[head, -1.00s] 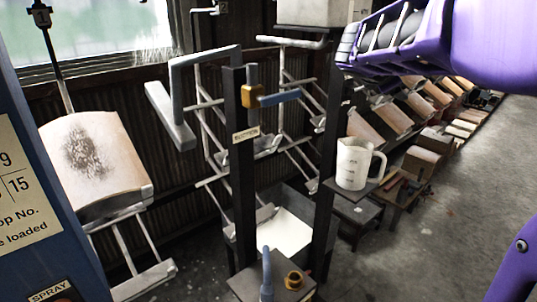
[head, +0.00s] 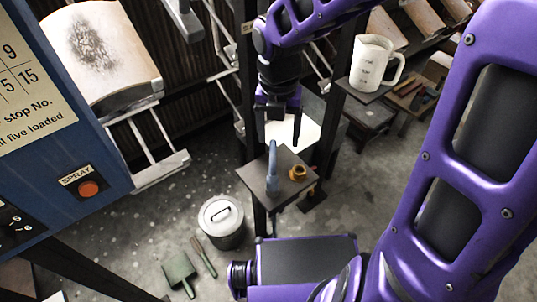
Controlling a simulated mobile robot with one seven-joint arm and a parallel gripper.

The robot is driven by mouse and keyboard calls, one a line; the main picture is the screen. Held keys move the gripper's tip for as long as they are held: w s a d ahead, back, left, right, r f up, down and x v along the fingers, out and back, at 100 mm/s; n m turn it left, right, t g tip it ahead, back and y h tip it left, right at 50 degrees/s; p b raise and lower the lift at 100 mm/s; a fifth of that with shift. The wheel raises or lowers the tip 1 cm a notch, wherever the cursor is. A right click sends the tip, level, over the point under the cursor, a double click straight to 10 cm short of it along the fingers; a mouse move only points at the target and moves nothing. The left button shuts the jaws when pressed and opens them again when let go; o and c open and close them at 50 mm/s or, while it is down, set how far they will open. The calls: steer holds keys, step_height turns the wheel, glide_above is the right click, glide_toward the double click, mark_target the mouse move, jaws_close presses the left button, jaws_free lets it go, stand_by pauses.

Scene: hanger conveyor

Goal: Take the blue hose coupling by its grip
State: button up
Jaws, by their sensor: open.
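The blue hose coupling appears to be the slim blue-grey upright piece (head: 272,168) on a small dark stand top (head: 256,186) in the head view. Its upper part is bent or rounded, and its fine shape is too small to tell. My gripper (head: 284,132) hangs just above and behind it, pointing down. Its dark fingers are open with nothing seen between them. The fingers look apart from the coupling, though the exact gap cannot be told from this view.
A brass-coloured ring (head: 297,173) sits on the stand right of the coupling. A dark post (head: 249,90) rises behind. A white measuring jug (head: 372,64) stands on a shelf at right. A lidded bin (head: 222,220) and green dustpan (head: 180,272) are on the floor.

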mark_target(272, 180)
steer(key=f, duration=0.8)
steer(key=a+f, duration=0.1)
steer(key=f, duration=0.3)
steer(key=shift+s, duration=0.4)
steer(key=f, duration=0.2)
steer(key=f+b, duration=0.2)
steer(key=f, duration=0.1)
steer(key=shift+w+f, duration=0.3)
steer(key=shift+w, duration=0.1)
jaws_close()
